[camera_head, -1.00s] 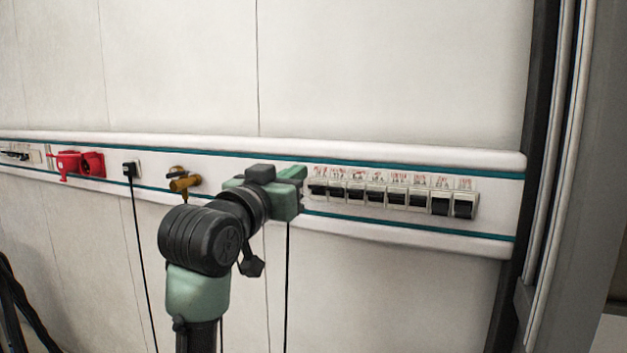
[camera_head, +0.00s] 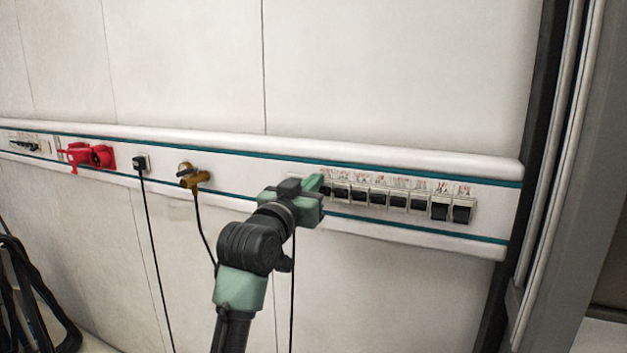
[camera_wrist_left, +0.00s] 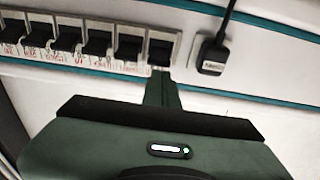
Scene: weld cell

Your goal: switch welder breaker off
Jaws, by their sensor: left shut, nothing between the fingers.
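A row of breakers (camera_head: 398,199) with black levers sits in the wall rail. The red labels above them are too small to read, so I cannot tell which is the welder breaker. My left gripper (camera_head: 317,184) is shut and empty at the left end of the row, partly covering the leftmost breaker. In the left wrist view, the shut fingers (camera_wrist_left: 161,88) point at the end breaker (camera_wrist_left: 160,53), just at its edge; I cannot tell whether they touch. The two rightmost levers look larger than the others. My right gripper is not in view.
A black plug (camera_wrist_left: 213,55) with a cable sits beside the end breaker. Left along the rail are a brass valve (camera_head: 195,177), another black plug (camera_head: 140,162) and red sockets (camera_head: 88,155). A dark post stands at the right.

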